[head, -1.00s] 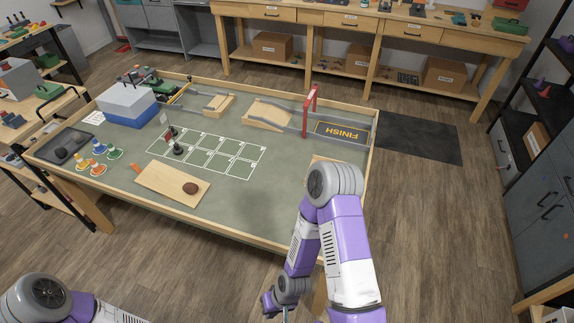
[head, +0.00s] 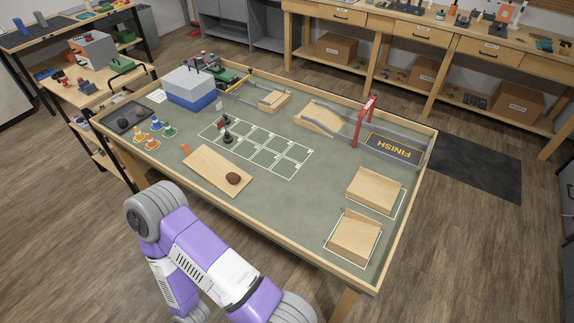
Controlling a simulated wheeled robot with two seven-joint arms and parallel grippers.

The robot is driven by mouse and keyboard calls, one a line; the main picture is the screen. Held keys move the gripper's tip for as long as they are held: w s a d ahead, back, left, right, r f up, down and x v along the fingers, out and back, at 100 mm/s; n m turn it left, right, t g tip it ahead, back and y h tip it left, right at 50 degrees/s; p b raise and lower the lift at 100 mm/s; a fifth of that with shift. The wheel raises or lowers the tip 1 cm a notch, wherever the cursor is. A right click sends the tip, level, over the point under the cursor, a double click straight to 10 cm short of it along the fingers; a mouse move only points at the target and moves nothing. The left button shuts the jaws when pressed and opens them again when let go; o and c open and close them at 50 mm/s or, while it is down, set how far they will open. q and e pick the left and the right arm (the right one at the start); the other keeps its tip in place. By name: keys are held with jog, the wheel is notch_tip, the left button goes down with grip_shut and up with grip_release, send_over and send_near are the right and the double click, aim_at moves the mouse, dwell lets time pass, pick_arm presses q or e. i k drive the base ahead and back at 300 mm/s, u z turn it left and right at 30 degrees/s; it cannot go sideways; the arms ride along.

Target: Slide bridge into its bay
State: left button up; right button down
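Neither gripper shows in the head view. One of my purple and white arms rises from the bottom left, and its lower end runs out of the frame. I cannot tell for sure which piece is the bridge. A pale wooden board (head: 207,169) with a dark brown lump (head: 233,179) on it lies near the table's front edge. Two pale wooden blocks, a farther one (head: 374,189) and a nearer one (head: 355,237), sit at the right end, partly over white outlined areas. A wooden ramp (head: 320,115) stands at the back beside the grey track.
The table (head: 278,205) has a raised wooden rim. A red gate (head: 366,120) stands by the FINISH pad (head: 394,149). A blue and grey box (head: 189,89), a dark tray (head: 126,118) and several small cones (head: 155,124) are at the left. The table middle is mostly clear.

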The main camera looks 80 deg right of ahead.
aim_at(379, 193)
jog(key=u, duration=0.55)
jog(key=k, duration=2.2)
jog(key=z, duration=0.1)
